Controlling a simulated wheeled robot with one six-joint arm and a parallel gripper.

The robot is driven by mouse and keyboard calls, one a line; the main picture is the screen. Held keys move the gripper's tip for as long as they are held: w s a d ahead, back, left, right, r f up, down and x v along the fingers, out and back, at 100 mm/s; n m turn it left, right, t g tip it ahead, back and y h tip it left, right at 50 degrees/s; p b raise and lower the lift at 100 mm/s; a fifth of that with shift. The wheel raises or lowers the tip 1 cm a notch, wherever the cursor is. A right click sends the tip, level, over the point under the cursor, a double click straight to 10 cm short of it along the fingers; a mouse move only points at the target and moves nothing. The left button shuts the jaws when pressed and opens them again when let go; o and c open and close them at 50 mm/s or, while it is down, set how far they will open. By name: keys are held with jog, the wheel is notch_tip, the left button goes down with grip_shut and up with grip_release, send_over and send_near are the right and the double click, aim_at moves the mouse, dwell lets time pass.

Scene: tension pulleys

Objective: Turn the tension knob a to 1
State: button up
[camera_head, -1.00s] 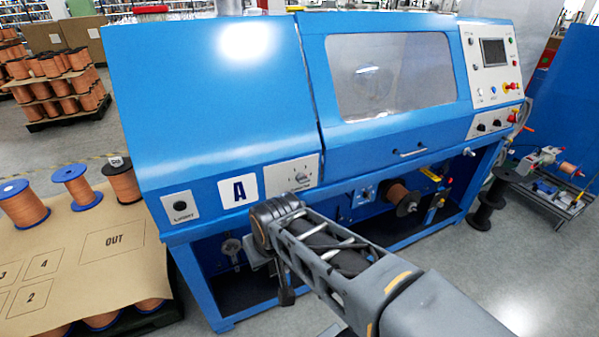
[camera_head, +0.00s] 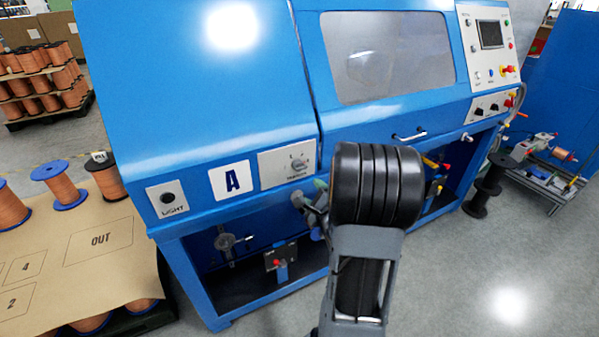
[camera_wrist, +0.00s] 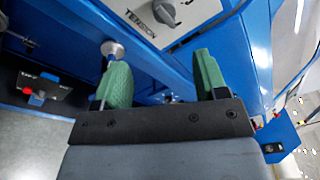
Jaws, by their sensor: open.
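The tension knob (camera_head: 298,164) is a grey dial on a pale panel, right of the "A" label on the blue machine (camera_head: 130,100). In the wrist view the knob (camera_wrist: 166,12) shows at the top, cut by the frame edge, beside the word "TENSION". My gripper (camera_wrist: 158,82) is open, with its two green fingers apart and nothing between them. The fingers sit below the knob in that view and do not touch it. In the head view my gripper (camera_head: 312,196) is partly hidden behind my black wrist joint, just below the knob panel.
A light button panel (camera_head: 173,198) is left of the "A" label. Under the machine a small box with a red knob (camera_head: 277,262) shows. A silver round part (camera_wrist: 112,50) is close to my left finger. Copper spools (camera_head: 60,185) stand on a mat at left.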

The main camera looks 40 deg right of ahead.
aim_at(300, 170)
jog(key=shift+m, duration=0.4)
jog(key=x, duration=0.6)
jog(key=p+x, duration=0.1)
jog(key=x, duration=0.6)
jog(key=shift+w+d+r, duration=0.2)
jog(key=shift+w+d, duration=0.05)
jog(key=c, duration=0.9)
